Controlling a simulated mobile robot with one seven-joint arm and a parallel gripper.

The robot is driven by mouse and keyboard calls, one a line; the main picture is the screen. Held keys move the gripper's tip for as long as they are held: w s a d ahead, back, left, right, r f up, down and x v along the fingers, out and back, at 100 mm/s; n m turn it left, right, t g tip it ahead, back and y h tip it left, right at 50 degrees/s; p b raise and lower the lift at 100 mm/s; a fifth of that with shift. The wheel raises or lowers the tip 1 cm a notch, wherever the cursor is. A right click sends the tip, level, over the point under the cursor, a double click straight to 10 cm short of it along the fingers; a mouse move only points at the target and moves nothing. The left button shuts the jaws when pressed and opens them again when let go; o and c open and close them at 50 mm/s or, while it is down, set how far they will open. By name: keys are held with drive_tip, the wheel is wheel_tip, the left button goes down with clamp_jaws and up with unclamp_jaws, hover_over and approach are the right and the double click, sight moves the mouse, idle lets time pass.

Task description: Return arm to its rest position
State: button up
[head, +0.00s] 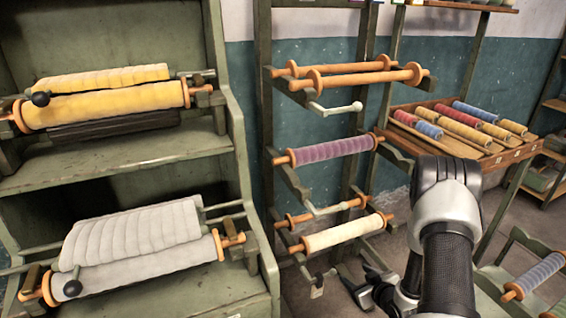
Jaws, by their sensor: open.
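My arm (446,240) rises at the lower right of the head view, its grey and black links bent at a raised elbow. My gripper (358,280) points left, low in front of the roller rack (264,110). Its dark fingers are apart and I see nothing between them. It is close to the lower right of the cream roller (342,233); whether it touches the rack cannot be told. Part of the gripper and wrist is hidden behind my forearm.
A green shelf (237,150) at left holds a yellow roller (105,105) and a white roller (140,265). The rack also bears a purple roller (330,149) and bare orange rollers (350,79). A wooden tray (408,130) of coloured rolls stands behind my arm. A blue-grey roller (538,273) sits at right.

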wheel_tip(320, 180, up, 27)
drive_tip(key=m+g+h, duration=0.2)
drive_tip(key=h, duration=0.2)
drive_tip(key=s+a+r+m+g, duration=0.2)
drive_tip(key=s+a+r, duration=0.2)
drive_tip(key=s+r, duration=0.8)
drive_tip(key=s+a+r+m+g+y, duration=0.1)
drive_tip(key=s+a, duration=0.2)
drive_tip(key=s, duration=0.5)
drive_tip(key=s+a+r, duration=0.1)
drive_tip(key=s+a, duration=0.2)
drive_tip(key=s, duration=0.5)
wheel_tip(320, 180, up, 17)
drive_tip(key=p, duration=1.7)
drive_tip(key=shift+d, duration=0.25)
